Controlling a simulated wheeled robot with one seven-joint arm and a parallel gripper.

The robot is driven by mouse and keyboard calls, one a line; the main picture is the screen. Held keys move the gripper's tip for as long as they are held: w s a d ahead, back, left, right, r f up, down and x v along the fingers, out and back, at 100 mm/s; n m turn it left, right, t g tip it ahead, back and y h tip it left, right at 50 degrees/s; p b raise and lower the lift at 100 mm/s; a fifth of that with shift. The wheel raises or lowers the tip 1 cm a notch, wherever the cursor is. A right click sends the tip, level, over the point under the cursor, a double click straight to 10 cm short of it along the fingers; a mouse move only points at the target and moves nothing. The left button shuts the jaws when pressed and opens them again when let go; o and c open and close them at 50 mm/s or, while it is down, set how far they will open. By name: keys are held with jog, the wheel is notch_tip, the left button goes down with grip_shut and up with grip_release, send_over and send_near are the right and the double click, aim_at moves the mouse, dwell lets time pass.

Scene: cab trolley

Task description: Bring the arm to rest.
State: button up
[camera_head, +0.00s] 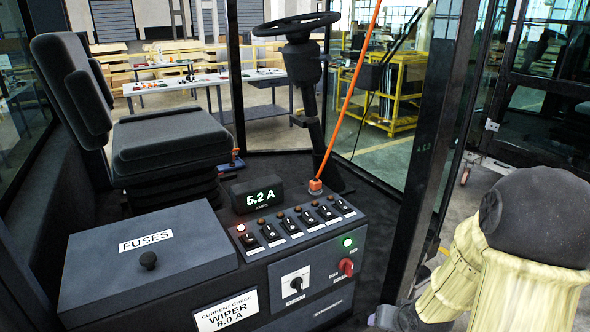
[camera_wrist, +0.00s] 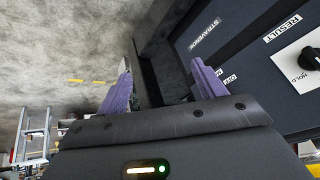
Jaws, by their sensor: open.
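My gripper (camera_wrist: 165,82) shows in the wrist view with its two purple fingers wide apart and nothing between them. It is beside the dark side of the cab console (camera_wrist: 235,75), close to a panel labelled RESULT with a black knob (camera_wrist: 311,58). In the head view my arm (camera_head: 515,255), in a cream cover with a dark joint, is at the lower right, outside the cab's door post.
The console carries a shut FUSES box (camera_head: 147,255), a display (camera_head: 257,195) reading 5.2 A, a row of switches (camera_head: 297,218), a lit green lamp (camera_head: 347,242) and a red knob (camera_head: 346,266). The black door post (camera_head: 430,150) stands between console and arm. Open floor lies outside.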

jog(key=s+a+r+n+g+p, duration=0.1)
jog(key=s+a+r+n+g, duration=0.2)
jog(key=s+a+r, duration=0.4)
jog(key=shift+s+a+r+h, duration=0.15)
jog(key=shift+s+r+h, duration=0.15)
jog(key=shift+s+r, duration=0.65)
jog(key=shift+s+f, duration=0.15)
jog(key=shift+f, duration=0.1)
